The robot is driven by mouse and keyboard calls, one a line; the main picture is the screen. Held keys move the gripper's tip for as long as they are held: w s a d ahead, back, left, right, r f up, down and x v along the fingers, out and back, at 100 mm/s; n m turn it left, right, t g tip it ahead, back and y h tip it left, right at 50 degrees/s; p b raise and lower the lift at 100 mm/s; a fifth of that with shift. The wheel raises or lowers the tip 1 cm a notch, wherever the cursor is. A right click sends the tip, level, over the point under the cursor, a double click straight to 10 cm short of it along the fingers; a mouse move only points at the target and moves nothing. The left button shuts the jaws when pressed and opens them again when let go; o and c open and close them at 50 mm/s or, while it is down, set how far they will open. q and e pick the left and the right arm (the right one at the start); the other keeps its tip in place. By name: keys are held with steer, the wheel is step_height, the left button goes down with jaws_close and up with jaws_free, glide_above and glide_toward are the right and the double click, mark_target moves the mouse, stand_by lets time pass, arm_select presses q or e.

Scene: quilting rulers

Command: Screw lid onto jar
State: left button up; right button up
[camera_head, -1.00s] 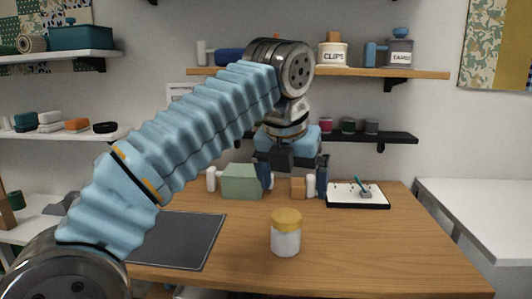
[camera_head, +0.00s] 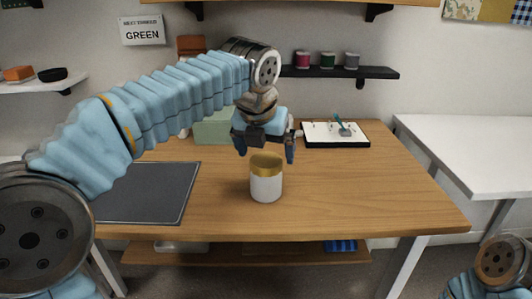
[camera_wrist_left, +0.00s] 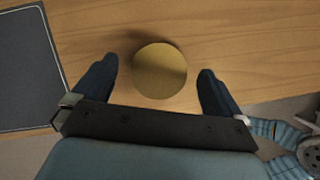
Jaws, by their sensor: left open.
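A white jar (camera_head: 266,187) stands upright on the wooden table, with a gold-yellow lid (camera_head: 266,166) on its top. Whether the lid is tight cannot be told. My left gripper (camera_head: 266,154) is open, pointing down over the jar, with its fingertips near the height of the lid's top or just above it. In the left wrist view the round lid (camera_wrist_left: 160,72) lies between the two spread fingers (camera_wrist_left: 157,68), with a gap on each side, and hides the jar body. My right gripper is out of view; only part of my right arm shows at the lower right.
A dark grey mat (camera_head: 148,190) lies on the table at left. The wooden table (camera_head: 350,195) is clear right of the jar.

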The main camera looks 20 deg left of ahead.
arm_select(q)
steer(key=shift+x, duration=0.9)
steer(key=shift+c, duration=0.3)
